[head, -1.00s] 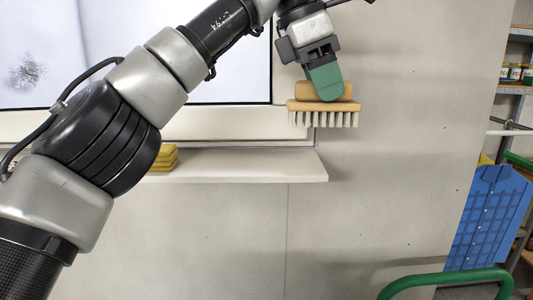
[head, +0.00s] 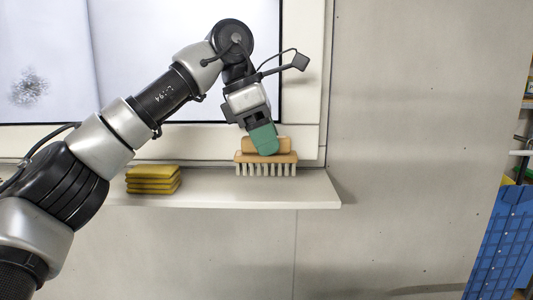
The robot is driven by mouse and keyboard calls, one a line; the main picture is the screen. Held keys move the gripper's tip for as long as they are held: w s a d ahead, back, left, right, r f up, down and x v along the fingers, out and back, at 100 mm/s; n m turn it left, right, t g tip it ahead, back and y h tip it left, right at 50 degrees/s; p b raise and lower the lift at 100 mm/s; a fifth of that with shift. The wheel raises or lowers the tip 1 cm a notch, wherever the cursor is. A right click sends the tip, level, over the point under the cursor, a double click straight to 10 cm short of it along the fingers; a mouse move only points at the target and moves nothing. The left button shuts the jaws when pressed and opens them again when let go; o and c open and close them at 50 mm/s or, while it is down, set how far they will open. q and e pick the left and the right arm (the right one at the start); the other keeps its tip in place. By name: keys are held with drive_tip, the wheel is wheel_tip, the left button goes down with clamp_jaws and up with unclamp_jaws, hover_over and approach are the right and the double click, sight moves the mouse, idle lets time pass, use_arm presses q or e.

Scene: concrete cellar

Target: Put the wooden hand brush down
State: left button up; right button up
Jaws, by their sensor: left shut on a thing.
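The wooden hand brush (head: 266,157) has a pale wooden body and light bristles that point down. It is level, over the right part of the white window sill (head: 310,190). Its bristle tips appear at or just above the sill surface; I cannot tell whether they touch. My left gripper (head: 264,140), with green fingers, is shut on the brush's upper wooden grip from above. The fingers hide part of that grip. My right gripper is not in view.
A stack of yellow sponges (head: 153,180) lies on the sill to the left of the brush. The window (head: 140,50) is behind my arm. A blue perforated panel (head: 503,240) and shelving stand at the far right. The sill between sponges and brush is clear.

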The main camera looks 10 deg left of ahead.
use_arm(q)
drive_tip(key=shift+s+d+f, duration=0.1)
drive_tip(key=shift+s+f, duration=0.1)
drive_tip(key=shift+f, duration=1.05)
drive_tip(key=shift+f+p, duration=0.3)
drive_tip(key=shift+f, duration=0.05)
drive_tip(key=shift+w+f, duration=0.1)
drive_tip(key=shift+w, duration=0.1)
drive_tip(key=shift+s, duration=0.1)
drive_tip(key=o, duration=0.8)
drive_tip(key=shift+f, duration=0.1)
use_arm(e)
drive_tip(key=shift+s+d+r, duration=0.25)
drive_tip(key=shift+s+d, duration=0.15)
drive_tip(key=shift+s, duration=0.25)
